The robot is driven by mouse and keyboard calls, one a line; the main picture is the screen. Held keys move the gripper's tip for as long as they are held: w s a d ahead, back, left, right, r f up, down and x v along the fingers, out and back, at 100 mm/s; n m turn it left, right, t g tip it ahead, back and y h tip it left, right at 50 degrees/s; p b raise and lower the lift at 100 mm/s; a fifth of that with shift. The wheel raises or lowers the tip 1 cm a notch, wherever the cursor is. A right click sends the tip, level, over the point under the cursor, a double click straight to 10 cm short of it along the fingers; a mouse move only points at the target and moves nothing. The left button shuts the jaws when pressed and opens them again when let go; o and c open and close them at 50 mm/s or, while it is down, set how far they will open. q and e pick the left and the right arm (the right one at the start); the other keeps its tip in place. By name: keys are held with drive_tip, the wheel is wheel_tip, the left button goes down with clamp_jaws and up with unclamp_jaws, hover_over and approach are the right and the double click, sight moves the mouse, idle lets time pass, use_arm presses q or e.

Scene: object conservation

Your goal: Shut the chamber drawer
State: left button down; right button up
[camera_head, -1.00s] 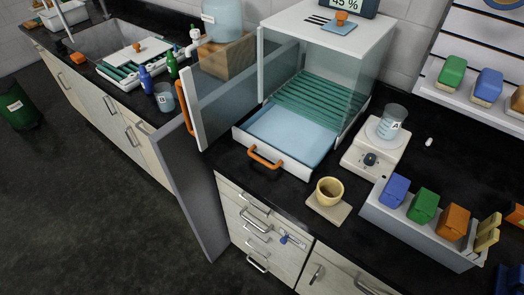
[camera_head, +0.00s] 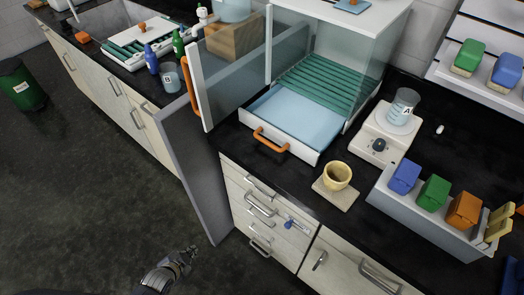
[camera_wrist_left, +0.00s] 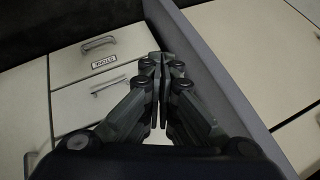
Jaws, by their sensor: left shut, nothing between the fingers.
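The chamber drawer (camera_head: 290,124) is a white tray with a light blue floor and an orange handle (camera_head: 270,141). It is pulled out toward the front of the glass-walled chamber (camera_head: 318,60) on the black counter. The chamber's glass door (camera_head: 232,72), with its own orange handle, stands swung open to the left. My left gripper (camera_head: 190,252) is low at the bottom of the head view, in front of the cabinets and well below the drawer. In the left wrist view its fingers (camera_wrist_left: 161,62) are shut and empty, facing the cabinet fronts. My right gripper is not in view.
A grey panel (camera_head: 195,165) juts out from the cabinets, left of the lower drawers (camera_head: 262,205). A tan cup (camera_head: 337,176) on a pad and a scale with a beaker (camera_head: 402,107) stand right of the chamber drawer. The floor in front is clear.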

sight(293, 125)
use_arm(q)
drive_tip(key=w+d+r+m+t+h, duration=0.2)
drive_tip(key=w+d+r+m, duration=0.15)
drive_tip(key=w+r, duration=0.6)
drive_tip(key=d+r+m+t+h+b, duration=0.15)
drive_tip(key=d+r+m, duration=0.25)
drive_tip(key=r, duration=0.5)
drive_tip(key=d+r+m+t+h, duration=0.1)
drive_tip(key=d+r+m+h, duration=0.3)
drive_tip(key=r, duration=0.5)
drive_tip(key=d+r+m+t+h+b, duration=0.1)
drive_tip(key=d+r+m, duration=0.35)
drive_tip(key=r, duration=0.55)
drive_tip(key=shift+n+g, duration=0.25)
drive_tip(key=shift+n, duration=0.15)
drive_tip(key=p+x, duration=0.1)
drive_tip(key=x, duration=0.8)
drive_tip(key=p+x, duration=0.1)
drive_tip(key=x, duration=0.3)
drive_tip(key=shift+d+f+p, duration=0.3)
drive_tip(key=shift+d+f, duration=0.05)
drive_tip(key=shift+f, duration=0.1)
